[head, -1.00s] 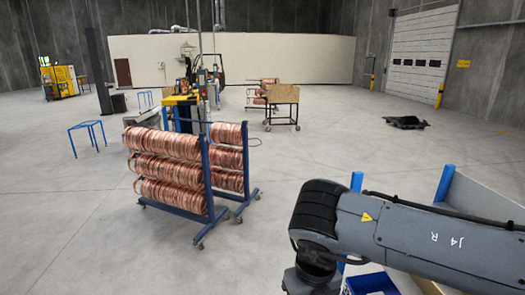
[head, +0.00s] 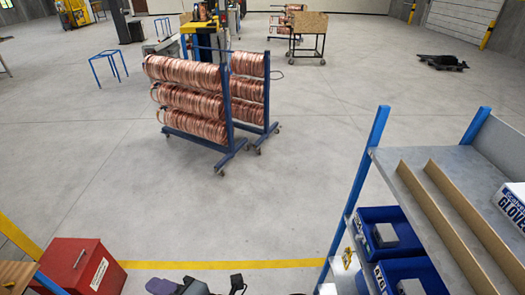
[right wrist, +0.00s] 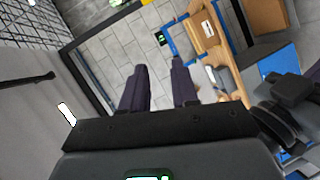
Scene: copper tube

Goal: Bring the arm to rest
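My right gripper (right wrist: 160,72) shows in the right wrist view. Its two dark fingers stand apart with a tiled floor visible between them, so it is open and empty. The blue rack (head: 229,118) holding copper tube coils (head: 190,98) stands upright on the floor, away from me.
A shelf unit with blue posts (head: 362,180) stands close at the right, with blue bins (head: 391,228) and a glove box (head: 513,205). A red box (head: 83,268) is at the lower left, beside a yellow floor line (head: 225,265). The floor between is clear.

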